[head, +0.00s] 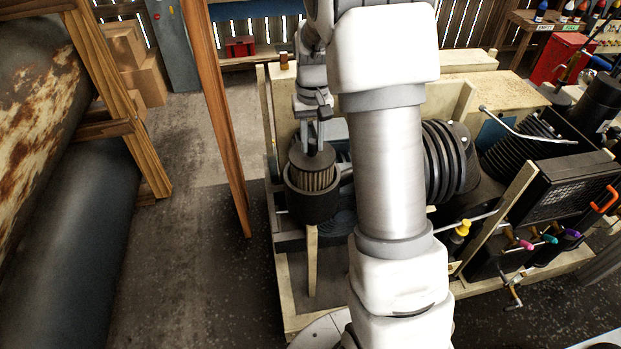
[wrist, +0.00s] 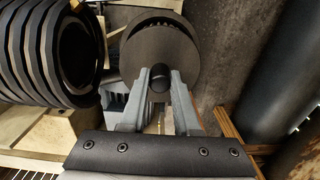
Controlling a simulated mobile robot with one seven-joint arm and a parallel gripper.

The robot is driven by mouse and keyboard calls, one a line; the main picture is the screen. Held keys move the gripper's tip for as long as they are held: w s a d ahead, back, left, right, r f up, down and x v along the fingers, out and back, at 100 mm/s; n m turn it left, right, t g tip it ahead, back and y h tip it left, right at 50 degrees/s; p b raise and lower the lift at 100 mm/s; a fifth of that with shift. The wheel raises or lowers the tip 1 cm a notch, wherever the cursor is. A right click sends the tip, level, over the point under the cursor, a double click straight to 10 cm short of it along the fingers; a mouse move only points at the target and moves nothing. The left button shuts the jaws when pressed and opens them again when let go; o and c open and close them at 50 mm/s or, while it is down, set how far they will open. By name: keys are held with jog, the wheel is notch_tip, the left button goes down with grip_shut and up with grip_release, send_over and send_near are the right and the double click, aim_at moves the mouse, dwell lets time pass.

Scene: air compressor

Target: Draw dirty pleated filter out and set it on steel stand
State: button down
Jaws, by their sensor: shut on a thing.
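The dirty pleated filter (head: 317,178) sits upright in a round black housing (head: 311,207) on the compressor's left side. Its dark top and a band of brown pleats show above the housing rim; its lower part is hidden inside. My gripper (head: 315,143) comes down from above and is shut on the knob on the filter's top. In the wrist view my gripper (wrist: 157,82) has its two fingers on either side of the dark round knob (wrist: 158,76), in front of the filter's dark disc top (wrist: 150,48). I cannot make out the steel stand.
Black ribbed compressor parts (head: 447,160) stand to the right, behind my arm. A wooden post (head: 222,120) rises left of the housing, with a rusty tank (head: 40,110) farther left. The floor (head: 190,260) between the tank and the compressor frame is clear.

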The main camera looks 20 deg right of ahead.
jog(key=shift+r+p, duration=2.15)
jog(key=shift+r, duration=1.15)
